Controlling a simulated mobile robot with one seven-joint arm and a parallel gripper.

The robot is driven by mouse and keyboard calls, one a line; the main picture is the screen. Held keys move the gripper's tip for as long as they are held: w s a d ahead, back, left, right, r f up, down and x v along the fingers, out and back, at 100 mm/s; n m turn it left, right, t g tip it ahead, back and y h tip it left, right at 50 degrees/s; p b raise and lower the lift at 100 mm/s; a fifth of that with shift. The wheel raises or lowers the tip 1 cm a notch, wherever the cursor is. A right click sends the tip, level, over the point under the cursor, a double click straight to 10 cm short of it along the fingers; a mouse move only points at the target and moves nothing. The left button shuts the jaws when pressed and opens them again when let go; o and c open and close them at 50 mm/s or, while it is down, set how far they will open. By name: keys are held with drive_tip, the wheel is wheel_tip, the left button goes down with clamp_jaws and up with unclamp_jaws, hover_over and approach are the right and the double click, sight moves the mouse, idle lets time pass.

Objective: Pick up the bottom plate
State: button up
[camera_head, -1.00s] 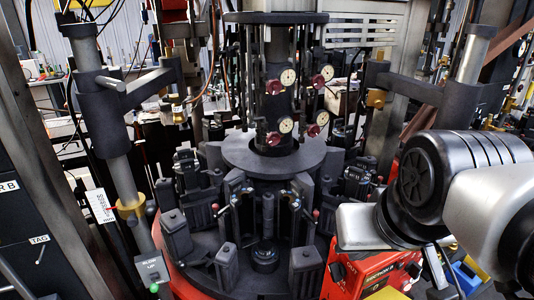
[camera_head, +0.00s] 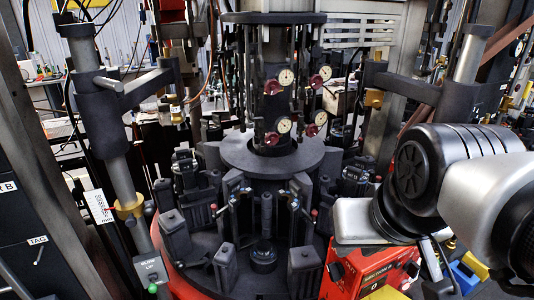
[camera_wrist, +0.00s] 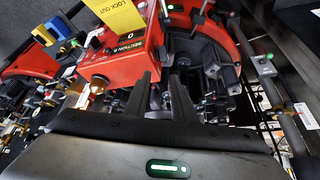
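A small round dark piece (camera_head: 264,258), which looks like the bottom plate, sits low at the front middle of the dark mould machine, between two upright blocks. I cannot make this piece out in the wrist view. My gripper (camera_wrist: 162,80) shows in the wrist view as two dark fingers with a gap between them, open and with nothing seen held. In the head view my arm comes in from the right, and its end is above the red box, right of and apart from the round piece. The fingertips are not clear there.
A red control box (camera_head: 372,272) stands right of the round piece; it also shows close beyond the fingers in the wrist view (camera_wrist: 125,52). Dark mould blocks (camera_head: 304,262) crowd the machine's base. A metal post (camera_head: 117,165) stands on the left. Free room is tight.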

drive_tip(key=o, duration=1)
drive_tip(key=shift+m+g+y, duration=0.3)
drive_tip(key=shift+m+g, duration=0.2)
drive_tip(key=shift+m, duration=0.1)
drive_tip(key=w+a+b, duration=0.1)
drive_tip(key=w, duration=0.2)
drive_tip(key=w+a+f, duration=0.1)
drive_tip(key=w, duration=0.2)
drive_tip(key=w+a+f+b, duration=0.1)
drive_tip(key=w, duration=0.3)
drive_tip(key=shift+b, duration=0.3)
drive_tip(key=shift+c, duration=0.2)
drive_tip(key=m+g+h+b, duration=0.2)
drive_tip(key=m+b, duration=0.1)
drive_tip(key=b, duration=0.1)
hover_over(264, 246)
drive_tip(key=s+a, duration=0.1)
drive_tip(key=s, duration=0.1)
wheel_tip(264, 246, down, 31)
drive_tip(key=shift+w+f, duration=0.1)
drive_tip(key=shift+w, duration=0.05)
drive_tip(key=shift+x, duration=3.2)
